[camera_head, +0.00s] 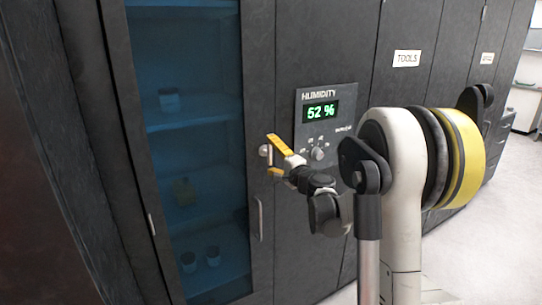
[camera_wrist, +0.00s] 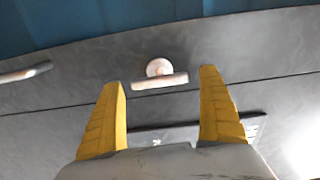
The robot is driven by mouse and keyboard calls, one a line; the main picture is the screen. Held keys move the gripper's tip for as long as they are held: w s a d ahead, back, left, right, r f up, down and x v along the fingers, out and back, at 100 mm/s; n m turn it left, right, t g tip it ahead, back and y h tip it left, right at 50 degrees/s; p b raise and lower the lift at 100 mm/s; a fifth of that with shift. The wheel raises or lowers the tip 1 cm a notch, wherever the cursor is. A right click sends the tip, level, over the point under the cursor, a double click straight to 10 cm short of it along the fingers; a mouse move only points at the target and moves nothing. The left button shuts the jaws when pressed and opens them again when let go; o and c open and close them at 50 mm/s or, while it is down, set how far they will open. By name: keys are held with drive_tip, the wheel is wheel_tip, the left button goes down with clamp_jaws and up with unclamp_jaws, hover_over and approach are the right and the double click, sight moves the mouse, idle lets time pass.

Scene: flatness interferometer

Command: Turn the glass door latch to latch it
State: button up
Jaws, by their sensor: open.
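The glass door (camera_head: 195,110) is a dark-framed cabinet door with a blue pane and appears closed. Its latch (camera_head: 264,150) is a small pale knob on the frame, partly hidden by my gripper. In the wrist view the latch (camera_wrist: 160,81) shows a round base with a short bar, roughly parallel to the pane's edge. My gripper (camera_head: 275,158) has yellow fingers and is at the latch in the head view. In the wrist view my gripper (camera_wrist: 162,80) is open, with the latch between the fingertips in the picture. I cannot tell whether the fingers touch it.
A door handle (camera_head: 257,218) is below the latch, and it shows at the left in the wrist view (camera_wrist: 25,73). A humidity panel (camera_head: 322,120) with knobs is right of the latch, close to my arm. More dark cabinets (camera_head: 410,25) stand right; pale floor (camera_head: 480,215) is clear there.

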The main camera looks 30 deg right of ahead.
drive_tip(key=s, duration=1.1)
drive_tip(key=shift+s+d, duration=0.15)
drive_tip(key=shift+s, duration=0.1)
drive_tip(key=s+a+f+n+g+y, duration=0.1)
drive_tip(key=s+a+n+g+y, duration=0.3)
drive_tip(key=a, duration=0.6)
drive_tip(key=s+a+f+n+g+h, duration=0.1)
drive_tip(key=s+a+f+n+g, duration=0.1)
drive_tip(key=s+a+n, duration=0.6)
drive_tip(key=s+a+f+n+g+h, duration=0.1)
drive_tip(key=s+a+f+n+g, duration=0.1)
drive_tip(key=s, duration=0.5)
drive_tip(key=s+a+f+n+g+h, duration=0.2)
drive_tip(key=s+f+n+g, duration=0.1)
drive_tip(key=s, duration=0.5)
drive_tip(key=shift+a+f+h, duration=0.15)
drive_tip(key=shift+f+h, duration=0.15)
drive_tip(key=shift+f, duration=0.25)
